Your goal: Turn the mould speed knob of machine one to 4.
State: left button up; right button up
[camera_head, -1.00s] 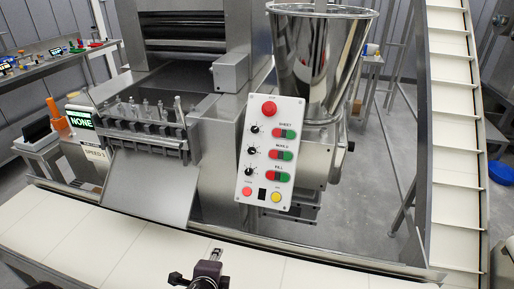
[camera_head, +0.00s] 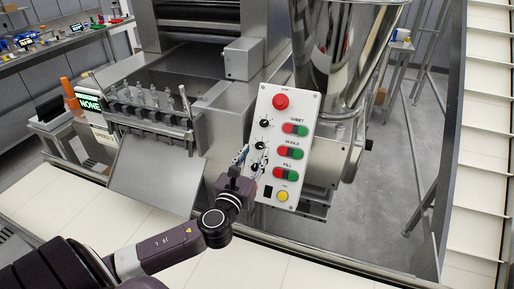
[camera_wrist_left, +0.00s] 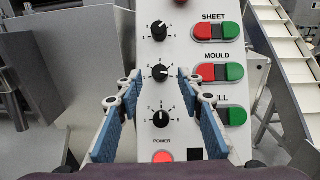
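The white control panel (camera_head: 285,130) stands on the machine, with a column of black knobs. The mould speed knob (camera_head: 260,146) is the middle one, level with the MOULD buttons. In the left wrist view the mould knob (camera_wrist_left: 160,73) has its white mark toward the right side of its dial; the exact number is too small to tell. My left gripper (camera_head: 250,163) is in front of the panel's lower left part. In the wrist view its blue-padded fingers (camera_wrist_left: 163,95) are apart, one either side of the knob column, with nothing between them. Whether they touch the panel is unclear.
The sheet knob (camera_wrist_left: 159,31) is above and the fill knob (camera_wrist_left: 161,118) below. Red and green buttons (camera_wrist_left: 218,72) lie close right of the knobs. A steel hopper (camera_head: 345,60) rises behind the panel. A pale conveyor (camera_head: 290,270) runs in front.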

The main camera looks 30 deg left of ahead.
aim_at(260, 146)
pick_arm(q)
jog(key=shift+w+a+r, duration=0.1)
jog(key=shift+w+a, duration=0.1)
jog(key=shift+w, duration=0.8)
jog(key=shift+w+a, duration=0.15)
jog(key=shift+w, duration=0.05)
jog(key=c, duration=0.9)
grip_shut()
pick_arm(e)
jog(key=shift+w+a+r, duration=0.15)
jog(key=shift+w+r, duration=0.15)
jog(key=shift+w, duration=0.45)
jog(key=shift+r, duration=0.1)
